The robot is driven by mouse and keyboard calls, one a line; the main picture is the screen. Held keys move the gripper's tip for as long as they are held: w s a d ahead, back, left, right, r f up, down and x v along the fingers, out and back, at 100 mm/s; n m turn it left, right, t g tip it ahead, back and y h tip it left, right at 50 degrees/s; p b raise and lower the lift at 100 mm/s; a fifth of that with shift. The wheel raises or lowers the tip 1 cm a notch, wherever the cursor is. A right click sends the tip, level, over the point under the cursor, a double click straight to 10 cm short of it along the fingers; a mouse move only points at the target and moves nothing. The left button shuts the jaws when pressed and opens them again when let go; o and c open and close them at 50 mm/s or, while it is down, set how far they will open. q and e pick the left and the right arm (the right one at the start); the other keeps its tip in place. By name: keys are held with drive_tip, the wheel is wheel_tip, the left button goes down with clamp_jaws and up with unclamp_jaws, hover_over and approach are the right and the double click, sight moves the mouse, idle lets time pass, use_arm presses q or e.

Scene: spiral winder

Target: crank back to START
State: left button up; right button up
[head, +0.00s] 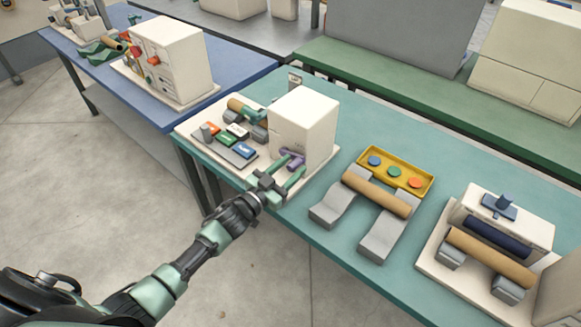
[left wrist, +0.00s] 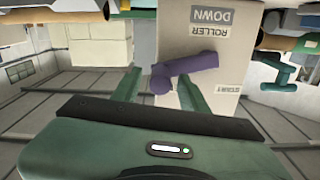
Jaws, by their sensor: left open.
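The white winder box (head: 303,128) stands on a cream base on the teal table. A purple crank (head: 291,157) sticks out low on its near face. My left gripper (head: 293,170) is at the crank, its two green fingers pointing at the box. In the left wrist view the crank (left wrist: 190,68) slants across, with its lower end between my open fingers (left wrist: 158,88); I cannot tell whether they touch it. The box face (left wrist: 205,40) carries upside-down lettering, "ROLLER DOWN", and a smaller label (left wrist: 228,88) that is hard to read. My right gripper is not in view.
Left of the box is a grey panel with coloured tiles (head: 238,151) and a tan roll. To the right are a yellow tray (head: 423,178) with coloured discs, a tan roll on grey supports (head: 380,236), and another white machine (head: 525,225). A blue table (head: 245,75) stands behind.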

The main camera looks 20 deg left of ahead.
use_arm(q)
clamp_jaws()
idle(1.3)
